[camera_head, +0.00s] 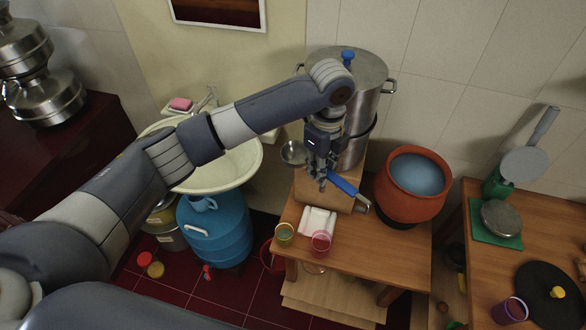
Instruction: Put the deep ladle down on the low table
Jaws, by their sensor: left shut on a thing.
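My left gripper (320,170) comes down from above, over the back left of the low wooden table (384,262). It is shut on what looks like the deep ladle. The ladle's small steel bowl (293,153) shows left of the fingers, and its blue handle (345,186) slopes down to the right, ending in a metal piece. The fingers hide the middle of the ladle. It appears to be above a wooden block on the table; I cannot tell whether it touches. My right gripper is out of view.
A terracotta pot of bluish liquid (413,186) stands at the table's back right. Tall steel pots (362,77) rise behind. The table's front right is clear.

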